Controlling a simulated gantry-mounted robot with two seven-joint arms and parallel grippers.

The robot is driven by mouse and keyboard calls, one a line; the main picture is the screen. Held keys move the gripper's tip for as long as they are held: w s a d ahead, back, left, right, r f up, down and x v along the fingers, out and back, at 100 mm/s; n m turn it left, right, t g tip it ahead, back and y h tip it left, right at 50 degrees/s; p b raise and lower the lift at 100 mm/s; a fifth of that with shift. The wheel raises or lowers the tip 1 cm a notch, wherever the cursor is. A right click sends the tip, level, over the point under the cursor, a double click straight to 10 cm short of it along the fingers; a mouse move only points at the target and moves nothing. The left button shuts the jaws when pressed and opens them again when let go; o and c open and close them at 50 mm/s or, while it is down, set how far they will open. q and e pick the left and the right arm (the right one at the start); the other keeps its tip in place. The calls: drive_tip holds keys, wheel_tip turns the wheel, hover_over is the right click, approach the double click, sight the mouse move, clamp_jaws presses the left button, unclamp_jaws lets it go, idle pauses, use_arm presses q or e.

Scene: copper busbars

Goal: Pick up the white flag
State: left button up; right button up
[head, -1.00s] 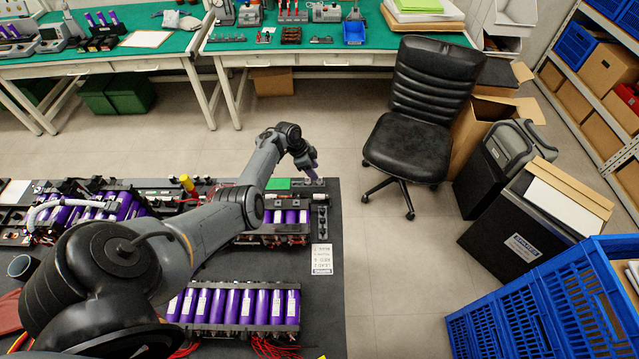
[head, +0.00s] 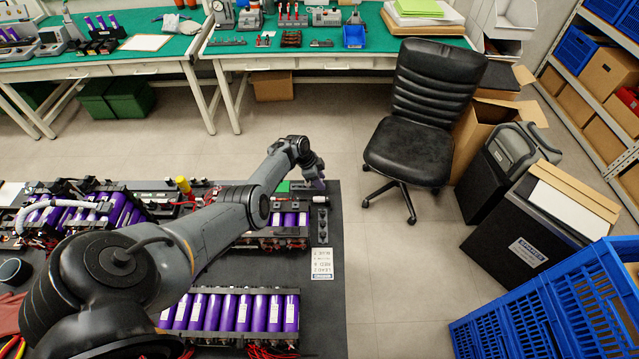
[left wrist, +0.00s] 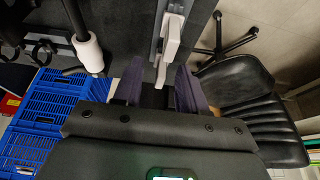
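A white piece (left wrist: 172,38), which looks like the white flag, shows in the left wrist view on a grey strip. Its near end lies in the gap between the fingertips of my left gripper (left wrist: 159,68). The purple-grey fingers are apart, with space on both sides of the white piece; I cannot tell how deep it sits between them. In the head view my left gripper (head: 318,180) points down at the far right corner of the dark bench mat. The flag cannot be made out there. My right gripper is out of view.
A white roll (left wrist: 88,50) on a dark rod stands left of the fingers. Purple battery cells (head: 237,311) fill the bench, with a label card (head: 322,263) at its right. A black chair (head: 408,150) stands close to the bench corner, and blue crates (head: 545,310) stand front right.

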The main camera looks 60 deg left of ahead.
use_arm(q)
clamp_jaws()
drive_tip(key=shift+r+p, duration=0.35)
drive_tip(key=shift+r, duration=0.15)
wheel_tip(320, 180, up, 4)
drive_tip(key=shift+f+p, duration=0.1)
drive_tip(key=shift+p, duration=1)
drive_tip(key=w+d+r+p, duration=0.3)
drive_tip(key=d+r, duration=0.3)
drive_tip(key=d, duration=0.5)
drive_tip(key=shift+w, duration=0.25)
drive_tip(key=shift+r+p, duration=0.1)
drive_tip(key=shift+p, duration=0.25)
